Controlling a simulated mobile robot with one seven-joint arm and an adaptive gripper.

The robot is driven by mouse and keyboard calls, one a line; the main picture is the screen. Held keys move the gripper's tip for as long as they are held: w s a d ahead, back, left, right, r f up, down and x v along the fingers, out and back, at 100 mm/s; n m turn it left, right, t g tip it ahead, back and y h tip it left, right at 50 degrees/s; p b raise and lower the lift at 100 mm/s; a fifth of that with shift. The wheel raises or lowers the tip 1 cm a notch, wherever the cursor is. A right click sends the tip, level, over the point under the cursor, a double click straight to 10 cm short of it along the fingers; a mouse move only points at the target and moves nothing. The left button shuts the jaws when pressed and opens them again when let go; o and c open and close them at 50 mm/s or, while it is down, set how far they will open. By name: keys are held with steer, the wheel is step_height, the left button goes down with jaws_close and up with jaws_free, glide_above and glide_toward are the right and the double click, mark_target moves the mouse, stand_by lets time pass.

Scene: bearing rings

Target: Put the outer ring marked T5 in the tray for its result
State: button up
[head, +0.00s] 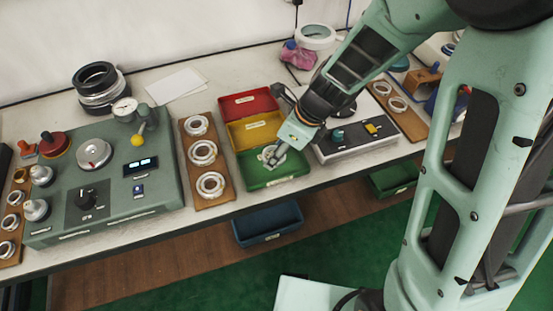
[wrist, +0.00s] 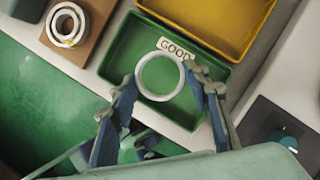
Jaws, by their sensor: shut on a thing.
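My gripper (wrist: 165,105) is shut on a bright steel outer ring (wrist: 143,90), one finger on each side of it. The ring is over the green tray (wrist: 125,45), whose label reads GOOD; I cannot tell whether it touches the tray floor. No T5 mark can be read on it. In the head view the gripper (head: 272,158) reaches down into the green tray (head: 290,176), with the ring (head: 268,154) partly hidden by the fingers. The yellow tray (head: 251,131) and the red tray (head: 244,104) lie behind the green one.
A wooden board (head: 205,162) with several rings stands left of the trays. A green test machine (head: 65,210) with dials and knobs is further left. A grey device (head: 352,146) stands to the right. A blue bin (head: 266,226) is below the bench's front edge.

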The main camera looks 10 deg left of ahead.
steer(key=shift+w+a+f+b, duration=0.1)
steer(key=shift+a+f+b, duration=0.05)
steer(key=shift+f+b, duration=0.8)
steer(key=shift+a+f+b, duration=0.1)
steer(key=shift+f+b, duration=0.75)
steer(key=shift+f, duration=0.05)
steer(key=o, duration=1.3)
steer(key=shift+f, duration=0.15)
steer(key=shift+r, duration=0.25)
steer(key=p+v, duration=0.3)
steer(key=v, duration=0.9)
steer(key=shift+w+d+p, duration=0.1)
steer(key=shift+p, duration=0.2)
